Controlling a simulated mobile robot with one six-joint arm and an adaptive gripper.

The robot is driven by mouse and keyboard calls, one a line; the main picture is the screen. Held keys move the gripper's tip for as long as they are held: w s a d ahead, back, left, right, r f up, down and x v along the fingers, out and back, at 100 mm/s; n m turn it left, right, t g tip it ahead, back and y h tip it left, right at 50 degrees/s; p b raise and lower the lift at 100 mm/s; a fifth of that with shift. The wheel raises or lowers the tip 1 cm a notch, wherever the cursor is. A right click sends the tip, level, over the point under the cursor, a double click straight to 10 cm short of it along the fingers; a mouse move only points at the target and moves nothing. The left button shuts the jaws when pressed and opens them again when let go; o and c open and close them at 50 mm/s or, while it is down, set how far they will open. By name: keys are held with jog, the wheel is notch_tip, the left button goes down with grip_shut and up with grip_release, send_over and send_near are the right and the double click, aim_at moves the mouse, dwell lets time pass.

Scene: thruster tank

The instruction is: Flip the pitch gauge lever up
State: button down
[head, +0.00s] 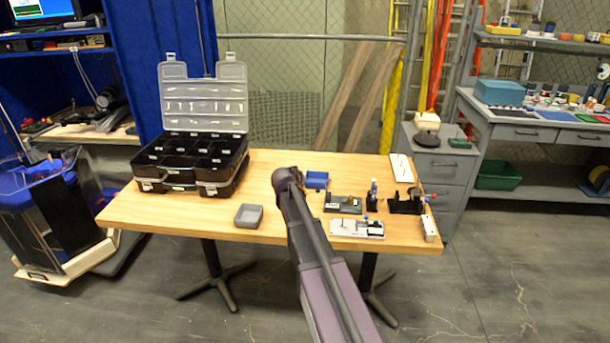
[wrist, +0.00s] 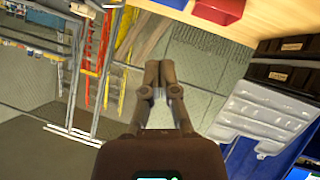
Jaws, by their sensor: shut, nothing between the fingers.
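I cannot tell which is the pitch gauge, and no lever is clear. My gripper (wrist: 159,72) is shut and empty in the wrist view, its fingertips together. In the head view my arm reaches over the table, left of these fixtures, and hides my fingertips. No fixture shows in the wrist view.
An open black organizer case (head: 190,165) and a grey tray (head: 248,216) stand on the wooden table (head: 190,222), left of my arm. A blue bin (head: 317,180) is just right of it. A white panel (head: 401,168) lies at the back right. Bare tabletop separates the tray and case.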

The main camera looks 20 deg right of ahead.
jog(key=shift+s+a+r, duration=0.3)
jog(key=shift+s+a, duration=0.1)
dwell(0.3)
jog(key=s+a+f+n+g+y+p, duration=0.1)
jog(key=s+a+g+y, duration=0.1)
jog(key=s+a, duration=0.4)
jog(key=s+a+f+n+g+y+p, duration=0.1)
jog(key=s+a, duration=0.5)
jog(key=s, duration=0.9)
jog(key=s+a+f+n+g+y+p, duration=0.1)
jog(key=s+a+f+g+y+p, duration=0.1)
jog(key=s+a, duration=0.5)
jog(key=s+g+y+p, duration=0.1)
jog(key=s+g+y, duration=0.1)
jog(key=s+g, duration=0.1)
jog(key=shift+s+n+g+y, duration=0.25)
jog(key=shift+n+g+y, duration=0.05)
jog(key=shift+y, duration=0.1)
